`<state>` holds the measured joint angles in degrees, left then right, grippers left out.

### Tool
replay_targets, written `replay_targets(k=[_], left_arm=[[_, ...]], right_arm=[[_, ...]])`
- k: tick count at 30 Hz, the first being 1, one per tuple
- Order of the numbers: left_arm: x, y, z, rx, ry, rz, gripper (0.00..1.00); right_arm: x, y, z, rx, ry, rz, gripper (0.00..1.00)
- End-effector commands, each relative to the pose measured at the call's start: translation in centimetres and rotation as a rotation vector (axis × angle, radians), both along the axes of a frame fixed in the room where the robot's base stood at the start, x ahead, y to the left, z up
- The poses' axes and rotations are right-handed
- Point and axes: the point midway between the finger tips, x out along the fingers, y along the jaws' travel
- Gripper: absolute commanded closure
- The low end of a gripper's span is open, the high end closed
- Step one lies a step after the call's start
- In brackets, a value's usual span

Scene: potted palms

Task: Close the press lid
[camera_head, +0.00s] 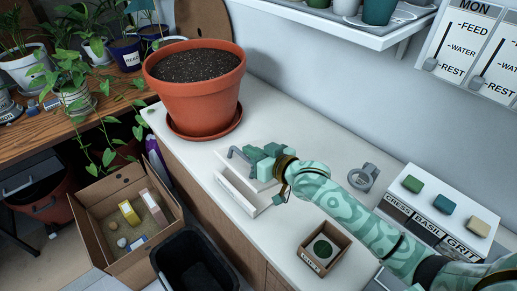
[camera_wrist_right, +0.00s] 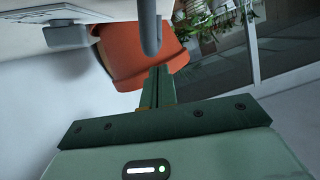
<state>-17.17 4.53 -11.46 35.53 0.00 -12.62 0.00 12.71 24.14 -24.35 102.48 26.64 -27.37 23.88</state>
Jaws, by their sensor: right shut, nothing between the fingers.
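The white press (camera_head: 236,194) stands on the counter in the middle of the head view. A grey bar handle (camera_head: 237,153) shows at its far side. The lid's exact angle is hard to tell, as my gripper and wrist hide part of the press. My right gripper (camera_head: 256,157) is over the press, close to the handle, with its fingers shut and empty. In the wrist view the shut fingers (camera_wrist_right: 157,88) point towards the end of a grey bar (camera_wrist_right: 150,28); contact cannot be told. My left gripper is not in view.
A big terracotta pot (camera_head: 196,95) stands beyond the press. A small box (camera_head: 324,249), a grey ring-shaped holder (camera_head: 364,177) and a block with coloured buttons (camera_head: 435,207) lie nearer or to the right. A cardboard box (camera_head: 108,197) and black bin (camera_head: 193,265) stand below the counter.

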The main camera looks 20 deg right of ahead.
Motion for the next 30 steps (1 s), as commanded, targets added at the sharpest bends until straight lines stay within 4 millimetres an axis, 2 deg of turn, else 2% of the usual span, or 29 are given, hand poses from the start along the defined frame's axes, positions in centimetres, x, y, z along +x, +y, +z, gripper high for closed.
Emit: replay_targets(k=[3, 17, 20, 24, 27, 30], left_arm=[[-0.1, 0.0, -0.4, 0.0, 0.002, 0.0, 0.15], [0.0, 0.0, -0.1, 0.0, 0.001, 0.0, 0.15], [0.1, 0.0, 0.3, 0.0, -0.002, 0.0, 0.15], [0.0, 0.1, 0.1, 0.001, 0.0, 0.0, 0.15], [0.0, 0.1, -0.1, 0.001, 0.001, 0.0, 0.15], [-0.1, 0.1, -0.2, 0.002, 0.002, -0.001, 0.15]], right_arm=[[-0.1, 0.1, -0.9, 0.001, 0.0, 0.001, 1.0], [-0.3, 0.5, -1.4, -0.024, -0.009, -0.001, 1.0], [-0.8, 1.7, -2.7, -0.1, -0.04, -0.002, 1.0], [-1.4, 3.3, -5.6, -0.235, -0.094, -0.001, 1.0], [-1.7, 3.9, -7.1, -0.253, -0.102, 0.0, 1.0], [-1.8, 4.2, -7.7, -0.251, -0.102, -0.001, 1.0]])
